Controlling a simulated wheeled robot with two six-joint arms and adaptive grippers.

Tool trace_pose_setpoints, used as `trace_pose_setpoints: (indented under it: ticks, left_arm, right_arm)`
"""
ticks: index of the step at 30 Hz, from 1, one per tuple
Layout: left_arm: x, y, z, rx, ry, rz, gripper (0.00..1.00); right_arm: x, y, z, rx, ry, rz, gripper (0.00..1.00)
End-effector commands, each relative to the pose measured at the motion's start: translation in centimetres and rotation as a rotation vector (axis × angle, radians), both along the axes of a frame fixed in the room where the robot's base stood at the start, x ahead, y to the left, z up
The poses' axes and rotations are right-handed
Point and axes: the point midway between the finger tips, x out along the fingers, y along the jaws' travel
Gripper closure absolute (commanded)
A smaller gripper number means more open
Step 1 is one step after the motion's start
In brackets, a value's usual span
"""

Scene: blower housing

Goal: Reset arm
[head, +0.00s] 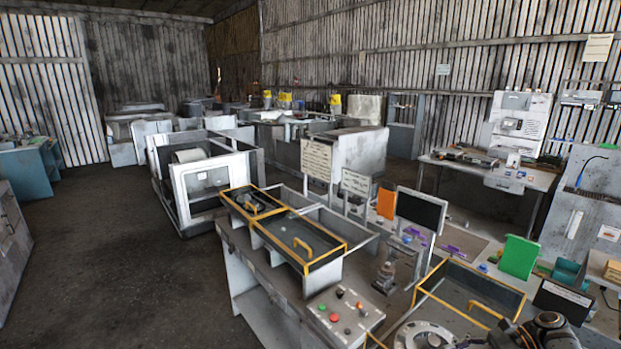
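Neither of my grippers can be made out in the head view. A dark rounded jointed part shows at the bottom right edge, cut off by the frame; I cannot tell whether it belongs to my arm. The workbench (262,297) in front carries a control box (345,318) with red and green buttons. Yellow-framed dark trays with handles (300,243) sit on its left part. A similar yellow-framed tray (470,290) lies to the right. A round metal piece (424,336) is at the bottom edge, partly cut off.
A white-framed machine (205,185) stands left of the bench. A dark monitor (421,211), an orange panel (386,204) and a green panel (519,257) stand on the right. A side table (535,178) is behind. The floor (110,255) at left is clear.

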Motion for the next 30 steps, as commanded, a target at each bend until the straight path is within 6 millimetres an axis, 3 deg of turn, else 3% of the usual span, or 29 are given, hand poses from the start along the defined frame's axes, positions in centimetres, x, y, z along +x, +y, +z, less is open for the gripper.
trace_pose_setpoints:
  ticks: [3, 9, 14, 20, 23, 30]
  left_arm:
    - [1.4, -0.6, 0.1, -0.008, -0.022, 0.002, 0.60]
    - [2.2, -1.6, 0.1, -0.020, -0.035, 0.004, 0.60]
    - [1.8, -1.4, 0.1, -0.016, -0.028, 0.004, 0.60]
    - [0.4, -0.7, 0.0, -0.008, -0.006, 0.003, 0.60]
    - [0.3, -0.7, 0.0, -0.008, -0.005, 0.002, 0.60]
    - [0.9, -0.7, 0.0, -0.008, -0.015, 0.002, 0.60]
  right_arm:
    - [-1.0, 1.1, -2.2, -0.071, -0.030, 0.074, 0.38]
    - [-3.2, 3.4, -6.3, -0.212, -0.113, 0.242, 0.38]
    - [-5.6, 5.4, -9.8, -0.340, -0.215, 0.418, 0.38]
    - [-10.8, 9.6, -14.3, -0.562, -0.473, 0.775, 0.38]
    - [-13.4, 11.5, -14.7, -0.687, -0.644, 0.958, 0.38]
    - [-16.7, 13.0, -11.7, -0.897, -0.883, 1.188, 0.38]
